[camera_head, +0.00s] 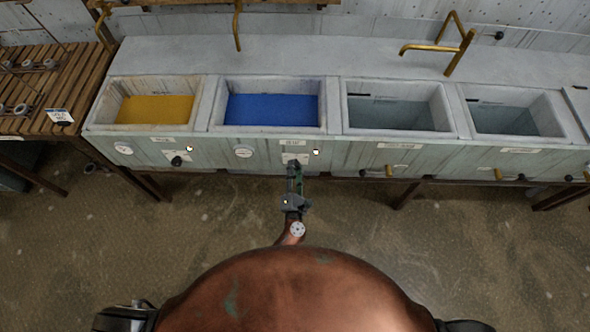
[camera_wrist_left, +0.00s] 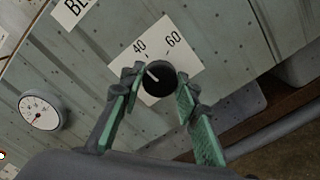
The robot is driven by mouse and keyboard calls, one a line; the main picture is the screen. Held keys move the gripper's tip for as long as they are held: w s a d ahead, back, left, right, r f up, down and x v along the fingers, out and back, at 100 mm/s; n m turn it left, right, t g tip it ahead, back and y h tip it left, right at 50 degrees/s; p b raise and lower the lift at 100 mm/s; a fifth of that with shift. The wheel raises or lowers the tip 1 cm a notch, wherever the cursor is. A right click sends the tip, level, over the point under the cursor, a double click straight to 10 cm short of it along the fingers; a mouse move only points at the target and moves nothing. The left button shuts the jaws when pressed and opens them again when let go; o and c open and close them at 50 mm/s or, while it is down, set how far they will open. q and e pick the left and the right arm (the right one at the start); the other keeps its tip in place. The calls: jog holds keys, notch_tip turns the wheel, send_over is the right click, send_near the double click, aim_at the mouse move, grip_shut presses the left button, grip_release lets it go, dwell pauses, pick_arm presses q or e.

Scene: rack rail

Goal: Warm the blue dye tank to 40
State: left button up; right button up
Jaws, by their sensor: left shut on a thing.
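The blue dye tank (camera_head: 272,109) is the second basin from the left in the head view, filled with blue liquid. Its black knob (camera_wrist_left: 159,83) sits on a white plate with marks 40 and 60 in the left wrist view. The knob's white pointer aims up and left, towards the side of the 40; its exact alignment is hard to tell. My left gripper (camera_head: 296,173) is at the tank's front panel, its green-padded fingers (camera_wrist_left: 157,98) shut on the knob from both sides. A round gauge (camera_head: 243,151) is left of the knob; its reading is too small to tell. My right gripper is out of view.
A yellow dye tank (camera_head: 155,109) with its own knob (camera_head: 177,161) is to the left. A slatted wooden bench (camera_head: 60,75) is at far left. Floor in front is clear.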

pick_arm(q)
jog(key=shift+m, duration=0.6)
jog(key=shift+f, duration=0.1)
jog(key=o, duration=1.2)
jog(key=shift+c, duration=0.2)
jog(key=shift+s, duration=0.1)
jog(key=s, duration=1.2)
jog(key=shift+w, duration=0.1)
